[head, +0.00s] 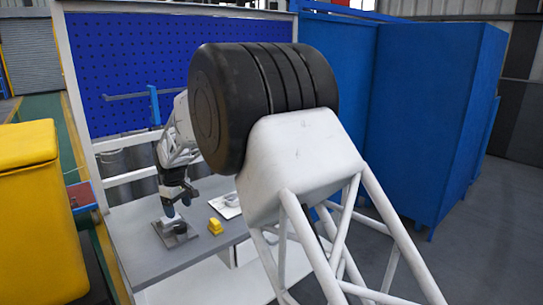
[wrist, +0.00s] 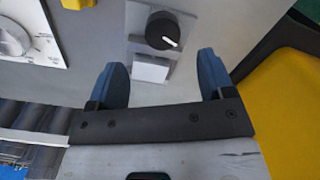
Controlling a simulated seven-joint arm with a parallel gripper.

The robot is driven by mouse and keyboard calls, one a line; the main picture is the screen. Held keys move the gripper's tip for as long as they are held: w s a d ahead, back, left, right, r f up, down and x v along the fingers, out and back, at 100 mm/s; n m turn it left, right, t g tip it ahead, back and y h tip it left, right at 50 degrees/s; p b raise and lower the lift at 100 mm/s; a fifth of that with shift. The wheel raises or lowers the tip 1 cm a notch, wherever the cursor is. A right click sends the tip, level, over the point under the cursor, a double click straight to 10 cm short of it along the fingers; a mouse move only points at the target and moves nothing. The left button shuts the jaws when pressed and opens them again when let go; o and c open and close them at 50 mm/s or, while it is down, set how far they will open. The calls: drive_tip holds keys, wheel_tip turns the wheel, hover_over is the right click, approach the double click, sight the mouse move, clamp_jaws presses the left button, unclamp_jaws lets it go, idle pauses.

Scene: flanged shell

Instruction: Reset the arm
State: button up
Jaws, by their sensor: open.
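My gripper (head: 179,203) hangs fingers-down over the left part of the grey workbench (head: 150,268) in the head view. In the wrist view my gripper (wrist: 162,78) has its two blue fingers wide apart, with nothing held between them. A metal plate with a black knob (wrist: 162,30) and a white block (wrist: 150,69) lies beyond and between the fingertips. The same plate (head: 190,238) shows below my gripper in the head view. From these frames I cannot tell the height of the fingertips above it.
A small yellow block (head: 215,226) and a white dial panel (head: 226,206) sit right of the plate; the dial panel also shows in the wrist view (wrist: 30,22). A yellow bin (head: 35,215) stands left of the bench. A blue pegboard (head: 130,75) rises behind.

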drive_tip(key=s+d+r+m, duration=0.2)
drive_tip(key=s+d+r, duration=0.3)
drive_tip(key=d, duration=0.7)
drive_tip(key=s+d+r+m+t, duration=0.1)
drive_tip(key=s+d+r+m, duration=0.35)
drive_tip(key=d, duration=0.75)
drive_tip(key=s+d+r, duration=0.5)
drive_tip(key=d+r, duration=0.2)
drive_tip(key=d, duration=0.5)
drive_tip(key=s+d+f+m, duration=0.1)
drive_tip(key=s+d+m, duration=0.1)
drive_tip(key=s+d, duration=0.5)
drive_tip(key=s+d+f+m+t, duration=0.1)
drive_tip(key=s+d+f+m, duration=0.1)
drive_tip(key=s+d, duration=0.5)
drive_tip(key=s+d+f+m, duration=0.1)
drive_tip(key=s+d+m, duration=0.2)
drive_tip(key=s+d, duration=0.4)
drive_tip(key=s, duration=0.9)
drive_tip(key=shift+s+d+f+m+t, duration=0.2)
drive_tip(key=shift+s+f+m+t, duration=0.1)
drive_tip(key=shift+s+m, duration=0.05)
drive_tip(key=shift+o, duration=0.4)
